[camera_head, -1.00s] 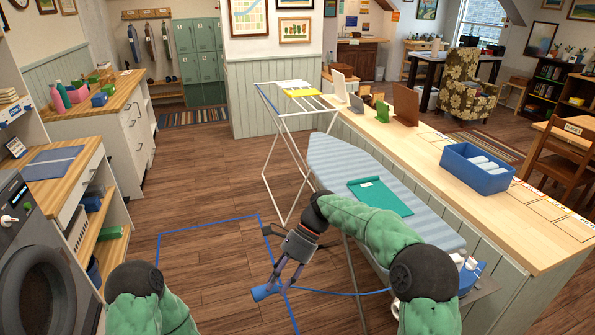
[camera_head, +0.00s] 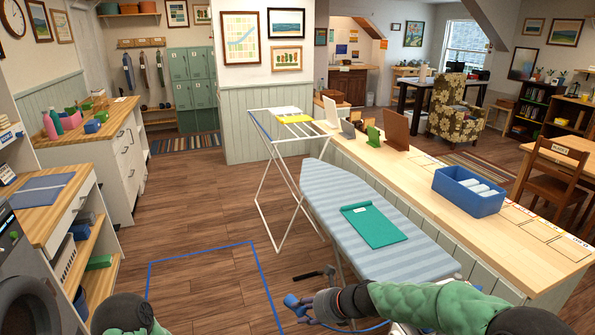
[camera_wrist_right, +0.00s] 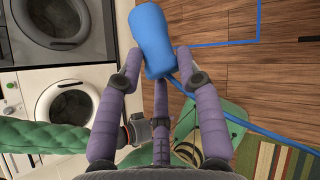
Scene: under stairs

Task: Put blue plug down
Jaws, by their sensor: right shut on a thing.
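The blue plug (camera_head: 291,300) is at the tip of my right gripper (camera_head: 305,303), low over the wood floor to the left of the ironing board. In the right wrist view the blue plug (camera_wrist_right: 153,38) sits between the purple fingertips of my right gripper (camera_wrist_right: 157,68), which is shut on it. A blue cord (camera_wrist_right: 265,132) shows at the right of that view. My left arm shows at the bottom left of the head view, its gripper out of frame. In the wrist view the left arm's end is partly hidden behind purple fingers.
A blue outline (camera_head: 200,256) marks the floor left of the plug. The striped ironing board (camera_head: 345,210) holds a green folder-like item (camera_head: 374,226). A white drying rack (camera_head: 272,190) stands behind. A counter with a blue bin (camera_head: 468,194) runs along the right. Open floor lies in the middle.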

